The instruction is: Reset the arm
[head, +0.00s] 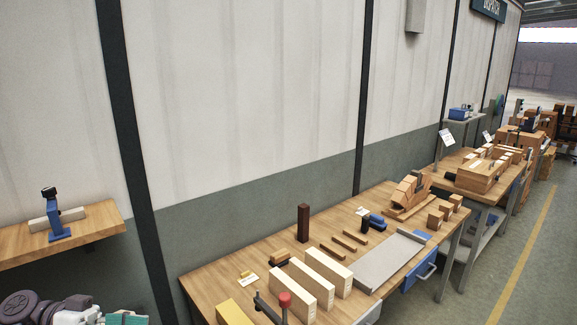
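Neither of my grippers shows in the head view, so whether they are open or shut is hidden. At the bottom left corner there are dark grey rounded parts and white parts (75,317), cut off by the picture edge; I cannot tell what they are.
A wooden workbench (208,283) holds pale blocks (311,283), a dark upright block (303,223), a grey tray (372,272) and a red-knobbed tool (284,300). A wall shelf (100,224) carries a blue stand (58,229). A second bench (447,184) stands beyond; the right floor (535,270) is clear.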

